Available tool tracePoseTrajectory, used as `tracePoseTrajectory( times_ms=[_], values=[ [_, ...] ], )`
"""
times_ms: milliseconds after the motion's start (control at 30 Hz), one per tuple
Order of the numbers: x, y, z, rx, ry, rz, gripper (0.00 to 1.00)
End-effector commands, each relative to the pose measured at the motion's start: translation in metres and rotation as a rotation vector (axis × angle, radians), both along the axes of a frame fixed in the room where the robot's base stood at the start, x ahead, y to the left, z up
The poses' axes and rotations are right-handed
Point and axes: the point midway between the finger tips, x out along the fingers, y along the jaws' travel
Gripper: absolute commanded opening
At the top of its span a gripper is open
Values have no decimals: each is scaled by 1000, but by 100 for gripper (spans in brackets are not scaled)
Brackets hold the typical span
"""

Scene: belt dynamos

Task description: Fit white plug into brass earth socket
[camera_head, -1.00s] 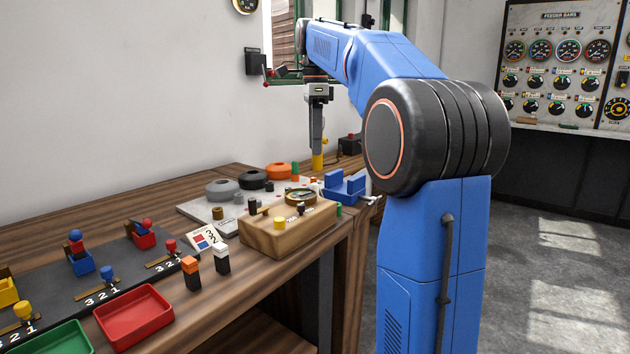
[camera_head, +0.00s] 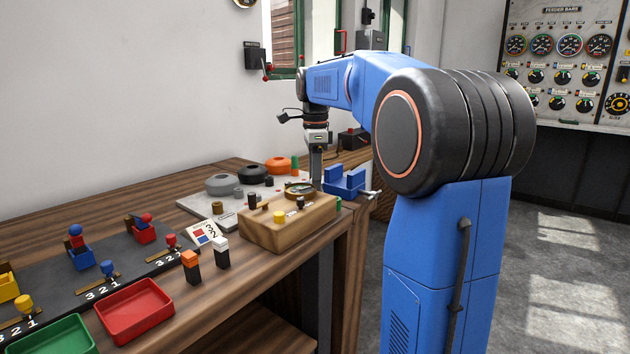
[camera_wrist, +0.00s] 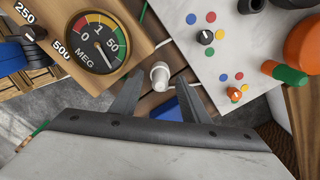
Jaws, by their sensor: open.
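The white plug (camera_wrist: 160,76) is a small white cylinder, upright on the wood beside the meter box, seen from above in the wrist view. My gripper (camera_wrist: 160,80) is open, with one finger on each side of the plug and a gap to each; whether the fingers are down at its height is unclear. In the head view my gripper (camera_head: 316,182) is low behind the meter box, and the plug cannot be made out. A brass-coloured cylinder (camera_head: 217,208) stands on the grey plate; I cannot tell whether it is the earth socket.
The wooden meter box (camera_head: 288,226) is close to my gripper; its dial (camera_wrist: 100,42) shows in the wrist view. The grey plate (camera_wrist: 255,82) with knobs lies on the other side. A blue vise (camera_head: 345,182) is near. A red tray (camera_head: 134,311) stands at the front.

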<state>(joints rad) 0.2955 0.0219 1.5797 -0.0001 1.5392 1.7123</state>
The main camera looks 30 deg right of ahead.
Motion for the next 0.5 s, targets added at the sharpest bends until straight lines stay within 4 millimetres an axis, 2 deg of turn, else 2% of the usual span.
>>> tracePoseTrajectory(
  times_ms=[233,267,400,433,500],
  values=[
    [0,0,-1,0,0,0,42],
    [0,0,-1,0,0,0,37],
    [0,0,-1,0,0,0,3],
    [0,0,-1,0,0,0,0],
    [0,0,-1,0,0,0,0]
  ],
)
